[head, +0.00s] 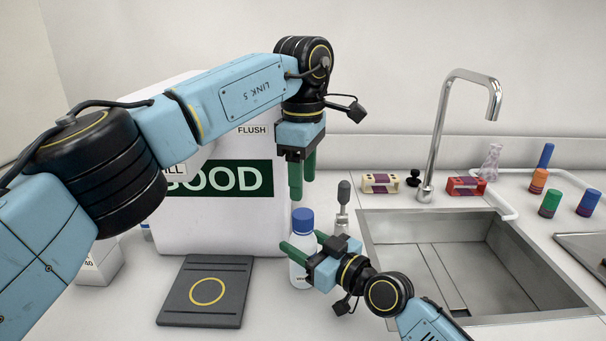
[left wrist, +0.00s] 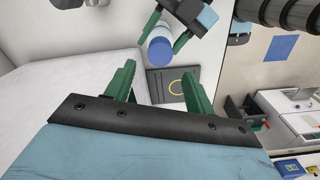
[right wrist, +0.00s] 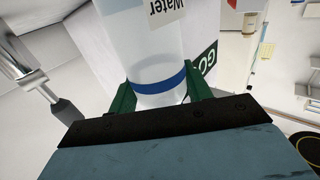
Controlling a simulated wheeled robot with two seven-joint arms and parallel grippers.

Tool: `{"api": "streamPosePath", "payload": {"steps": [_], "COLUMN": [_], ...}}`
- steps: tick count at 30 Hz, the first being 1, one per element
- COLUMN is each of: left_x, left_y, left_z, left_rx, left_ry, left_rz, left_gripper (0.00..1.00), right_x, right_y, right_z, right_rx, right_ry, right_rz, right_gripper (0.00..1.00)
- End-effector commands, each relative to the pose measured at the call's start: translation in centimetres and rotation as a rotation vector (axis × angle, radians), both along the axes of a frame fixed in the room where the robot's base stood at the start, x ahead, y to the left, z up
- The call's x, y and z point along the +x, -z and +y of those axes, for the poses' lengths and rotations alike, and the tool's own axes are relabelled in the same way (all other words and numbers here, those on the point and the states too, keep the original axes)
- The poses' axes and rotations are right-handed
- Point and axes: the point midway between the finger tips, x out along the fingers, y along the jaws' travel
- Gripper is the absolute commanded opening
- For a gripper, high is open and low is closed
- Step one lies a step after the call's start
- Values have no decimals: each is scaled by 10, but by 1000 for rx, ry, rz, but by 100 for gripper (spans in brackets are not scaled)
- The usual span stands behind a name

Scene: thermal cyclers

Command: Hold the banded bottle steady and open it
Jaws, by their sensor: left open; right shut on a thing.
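The banded bottle (head: 300,269) is upright near the middle of the counter, pale with a blue cap (head: 302,220) on top. The right wrist view shows its clear body (right wrist: 148,48), a blue band (right wrist: 160,88) and a "Water" label. My right gripper (head: 300,241) is shut around the bottle's body from the right. My left gripper (head: 303,190) is open and empty, pointing down above the cap without touching it. In the left wrist view the cap (left wrist: 159,52) appears just beyond the open fingers. Whether the bottle's base touches the counter is unclear.
A dark pad with a yellow ring (head: 206,313) lies left of the bottle, before a large white box marked "GOOD" (head: 224,218). A sink (head: 400,222) with a tall faucet is at right. Racks and coloured tubes stand behind and beside it. A grey-handled tool (head: 343,194) stands behind the bottle.

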Motion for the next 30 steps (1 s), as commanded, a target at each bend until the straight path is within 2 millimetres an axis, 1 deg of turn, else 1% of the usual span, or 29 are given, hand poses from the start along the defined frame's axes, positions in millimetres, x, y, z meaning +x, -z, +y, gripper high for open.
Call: {"api": "streamPosePath", "payload": {"steps": [5, 8, 15, 19, 24, 30], "left_x": [0, 0, 0, 0, 0, 0], "left_y": [4, 16, 54, 69, 78, 79], "left_z": [0, 1, 0, 1, 0, 0], "left_rx": [1, 1, 0, 1, 0, 1], "left_ry": [61, 62, 61, 59, 59, 59], "left_rz": [2, 4, 3, 3, 0, 0], "left_gripper": [54, 54, 54, 54, 54, 54], "right_x": [0, 0, 0, 0, 0, 0], "right_y": [0, 0, 0, 0, 0, 0], "right_z": [0, 0, 0, 0, 0, 0], "right_rx": [0, 0, 0, 0, 0, 0], "right_ry": [0, 0, 0, 0, 0, 0], "right_rz": [0, 0, 0, 0, 0, 0], "right_gripper": [0, 0, 0, 0, 0, 0]}}
